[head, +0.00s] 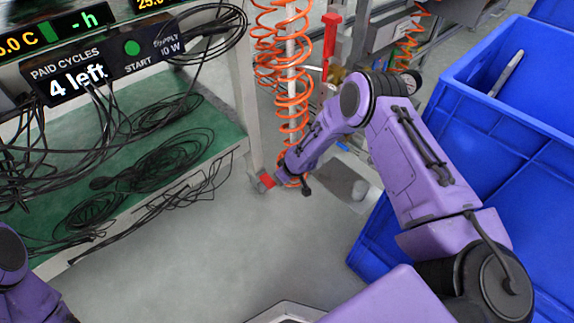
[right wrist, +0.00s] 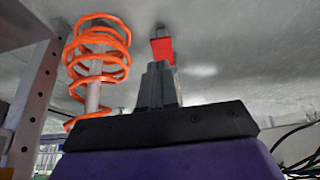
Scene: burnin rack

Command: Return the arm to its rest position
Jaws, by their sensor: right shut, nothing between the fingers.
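My right arm comes in from the lower right in the head view, bends at a high elbow and reaches down and left. My right gripper (head: 266,182) hangs over the grey floor beside the rack's front post, close to an orange coiled hose. In the right wrist view the fingers of my right gripper (right wrist: 160,62) are together and hold nothing. A red patch shows at the finger ends. My left arm shows only at the lower left corner of the head view, and its gripper is out of frame.
The rack's green shelf (head: 215,130) with loose black cables is at left, under a "4 left" display (head: 78,80). The orange coiled hose (head: 292,100) also shows in the right wrist view (right wrist: 98,60). Blue crates (head: 455,125) stand at right. The floor (head: 210,250) at front is clear.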

